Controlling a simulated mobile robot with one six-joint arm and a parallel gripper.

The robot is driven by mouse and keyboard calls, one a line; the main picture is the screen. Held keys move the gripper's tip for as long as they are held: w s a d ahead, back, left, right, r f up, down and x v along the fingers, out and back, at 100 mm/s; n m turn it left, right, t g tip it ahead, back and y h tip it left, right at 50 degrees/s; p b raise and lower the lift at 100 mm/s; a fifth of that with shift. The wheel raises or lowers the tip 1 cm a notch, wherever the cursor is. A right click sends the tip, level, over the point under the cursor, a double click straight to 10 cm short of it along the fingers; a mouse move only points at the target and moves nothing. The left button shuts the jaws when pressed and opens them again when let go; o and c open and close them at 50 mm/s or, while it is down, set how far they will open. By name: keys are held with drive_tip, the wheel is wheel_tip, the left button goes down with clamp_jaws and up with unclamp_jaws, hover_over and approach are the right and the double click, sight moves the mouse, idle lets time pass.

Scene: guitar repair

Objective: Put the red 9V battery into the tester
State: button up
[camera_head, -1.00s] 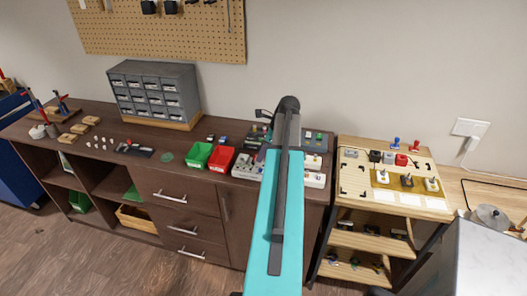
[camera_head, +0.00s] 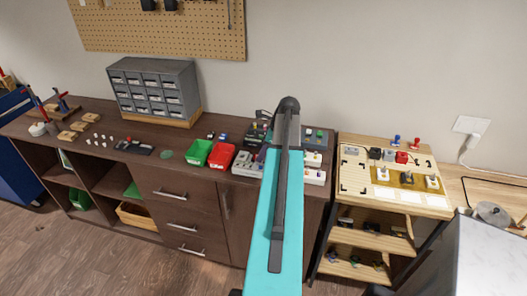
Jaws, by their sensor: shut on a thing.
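I cannot tell which device is the tester. My teal and black arm rises through the middle of the picture and covers part of the bench. My gripper does not show; the arm hides whatever lies behind it.
A green bin (camera_head: 196,152) and a red bin (camera_head: 221,156) stand on the dark bench (camera_head: 180,143). A grey drawer cabinet (camera_head: 155,88) stands behind. The wooden stand (camera_head: 352,192) holds several small parts. A grey-topped block (camera_head: 478,262) is at lower right.

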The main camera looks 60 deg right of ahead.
drive_tip(key=o, duration=1)
drive_tip(key=shift+o, duration=0.3)
drive_tip(key=shift+s+a+f, duration=0.1)
